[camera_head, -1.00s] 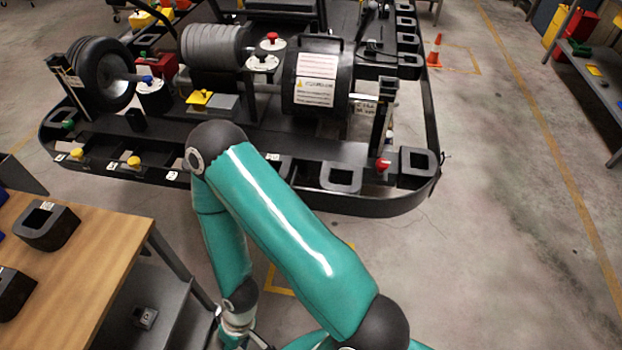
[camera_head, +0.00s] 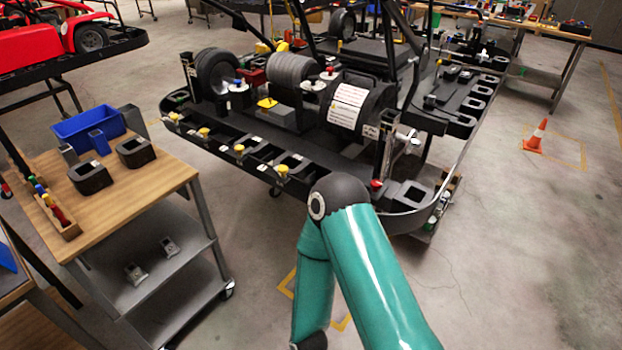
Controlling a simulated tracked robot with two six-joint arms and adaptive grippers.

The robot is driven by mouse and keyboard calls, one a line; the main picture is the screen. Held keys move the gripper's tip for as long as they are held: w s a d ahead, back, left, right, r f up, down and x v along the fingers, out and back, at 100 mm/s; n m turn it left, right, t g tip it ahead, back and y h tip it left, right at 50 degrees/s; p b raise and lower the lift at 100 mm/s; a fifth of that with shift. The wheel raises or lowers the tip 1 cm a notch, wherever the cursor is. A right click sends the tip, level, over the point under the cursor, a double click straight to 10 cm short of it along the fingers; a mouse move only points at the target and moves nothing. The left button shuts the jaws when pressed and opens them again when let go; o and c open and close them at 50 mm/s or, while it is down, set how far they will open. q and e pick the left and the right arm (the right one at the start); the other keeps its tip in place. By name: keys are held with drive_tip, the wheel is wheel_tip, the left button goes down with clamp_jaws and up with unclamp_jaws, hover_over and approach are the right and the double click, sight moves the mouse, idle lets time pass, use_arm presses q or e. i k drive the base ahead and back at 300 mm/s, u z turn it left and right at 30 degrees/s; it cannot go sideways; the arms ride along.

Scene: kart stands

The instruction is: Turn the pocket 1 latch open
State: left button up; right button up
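The black kart stand (camera_head: 330,212) stands in the middle of the view with a row of pockets along its near edge. Several yellow knobs sit by these pockets, among them one at the left (camera_head: 204,131), one in the middle (camera_head: 239,148) and one at the right (camera_head: 282,169). Small white labels lie beside them, too small to read, so I cannot tell which is the pocket 1 latch or how it is turned. One teal arm of mine bends in front of the stand. Neither gripper is in view.
A wooden-topped cart (camera_head: 150,187) with a blue bin (camera_head: 88,128) and black holders stands at the left. A red kart (camera_head: 60,38) is behind it. An orange cone (camera_head: 536,137) stands at the right.

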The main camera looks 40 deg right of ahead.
sight(281, 170)
drive_tip(key=z, duration=0.45)
drive_tip(key=k, duration=0.15)
drive_tip(key=z, duration=0.4)
drive_tip(key=i, duration=0.95)
drive_tip(key=z, duration=0.05)
